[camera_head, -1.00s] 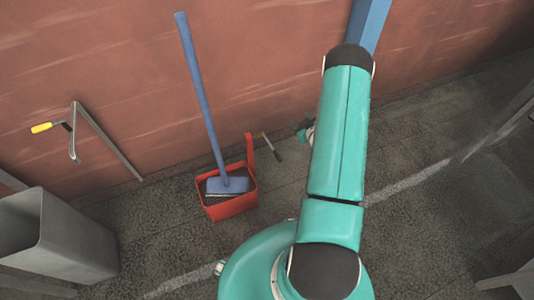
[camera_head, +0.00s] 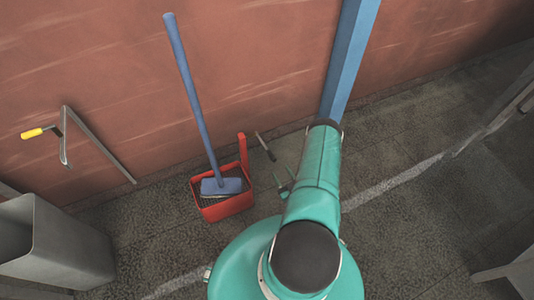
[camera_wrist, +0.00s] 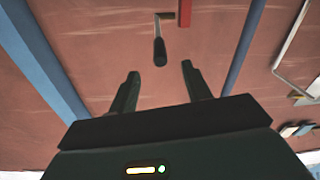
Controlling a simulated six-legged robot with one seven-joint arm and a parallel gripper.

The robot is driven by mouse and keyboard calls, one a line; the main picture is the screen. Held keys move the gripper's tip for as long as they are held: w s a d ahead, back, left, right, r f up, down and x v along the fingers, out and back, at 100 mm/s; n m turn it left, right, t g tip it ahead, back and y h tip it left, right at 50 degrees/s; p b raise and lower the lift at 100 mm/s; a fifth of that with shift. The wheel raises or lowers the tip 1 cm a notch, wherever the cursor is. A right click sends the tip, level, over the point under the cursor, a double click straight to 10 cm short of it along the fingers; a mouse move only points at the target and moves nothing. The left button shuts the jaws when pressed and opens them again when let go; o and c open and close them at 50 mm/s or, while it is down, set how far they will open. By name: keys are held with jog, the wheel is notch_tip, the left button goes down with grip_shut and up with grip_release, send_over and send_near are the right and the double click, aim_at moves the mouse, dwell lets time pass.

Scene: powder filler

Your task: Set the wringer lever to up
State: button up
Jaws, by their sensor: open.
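The wringer lever (camera_head: 266,146) stands beside the red upright of the red mop bucket (camera_head: 226,207), its dark grip end lower in the picture than its thin pale end. In the wrist view the lever's black grip (camera_wrist: 160,50) hangs from a short metal arm by the red upright (camera_wrist: 184,12). My gripper (camera_head: 284,181) is just below and right of the lever in the head view. In the wrist view my gripper (camera_wrist: 160,74) is open and empty, with the grip beyond and roughly centred between its fingers. I see no contact.
A blue mop (camera_head: 193,95) stands in the bucket and leans on the brown wall. A blue post (camera_head: 349,55) rises at the right. A bent metal rail with a yellow-ended handle (camera_head: 35,132) and a grey bin (camera_head: 55,245) are at the left.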

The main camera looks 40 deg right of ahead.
aim_at(270, 153)
jog(key=x, duration=1.2)
jog(key=shift+d+r, duration=0.1)
grip_shut()
